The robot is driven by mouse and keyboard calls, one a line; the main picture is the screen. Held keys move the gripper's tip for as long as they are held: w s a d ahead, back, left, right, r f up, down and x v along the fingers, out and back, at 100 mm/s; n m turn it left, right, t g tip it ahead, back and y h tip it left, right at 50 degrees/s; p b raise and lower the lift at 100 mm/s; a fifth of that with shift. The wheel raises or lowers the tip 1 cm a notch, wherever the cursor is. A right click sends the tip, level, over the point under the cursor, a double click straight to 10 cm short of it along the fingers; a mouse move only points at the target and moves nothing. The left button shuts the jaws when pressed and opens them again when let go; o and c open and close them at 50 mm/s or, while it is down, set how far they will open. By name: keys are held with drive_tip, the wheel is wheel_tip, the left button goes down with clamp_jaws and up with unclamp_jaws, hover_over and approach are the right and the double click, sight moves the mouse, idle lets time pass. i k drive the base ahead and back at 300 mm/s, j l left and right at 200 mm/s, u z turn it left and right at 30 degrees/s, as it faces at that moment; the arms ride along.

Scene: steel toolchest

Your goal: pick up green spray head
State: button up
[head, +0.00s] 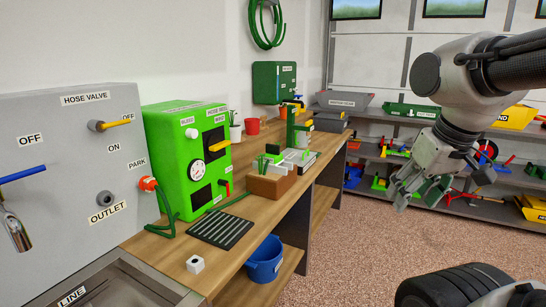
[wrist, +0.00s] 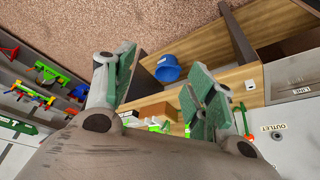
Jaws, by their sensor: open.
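I cannot clearly make out the green spray head. Several small green pieces lie on the back shelves among red, blue and yellow ones; one green piece (head: 378,184) is on the lower shelf, and another green piece (wrist: 44,70) shows at the left of the wrist view. They are too small to tell which is a spray head. My gripper (head: 417,192) hangs in the air at the right of the head view, in front of the shelves and apart from the workbench. In the wrist view my gripper (wrist: 158,88) has its fingers spread, with nothing between them.
The wooden workbench (head: 240,211) holds a green panel box (head: 187,155), a black grate (head: 220,229), a brown block (head: 271,184) and a white cube (head: 195,264). A blue bucket (head: 265,260) sits under it. The speckled floor (head: 345,245) is clear.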

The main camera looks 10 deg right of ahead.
sight(273, 155)
drive_tip(key=i+l+u, duration=0.15)
drive_tip(key=u, duration=0.7)
drive_tip(key=i+l+u, duration=0.15)
drive_tip(key=l, duration=0.15)
drive_tip(key=i+l+u, duration=0.15)
drive_tip(key=l, duration=0.2)
drive_tip(key=i+l+u, duration=0.15)
drive_tip(key=l, duration=0.15)
drive_tip(key=l+u, duration=0.15)
drive_tip(key=l, duration=0.2)
drive_tip(key=i+l, duration=0.1)
drive_tip(key=l, duration=0.25)
drive_tip(key=i+l, duration=0.1)
drive_tip(key=l, duration=0.2)
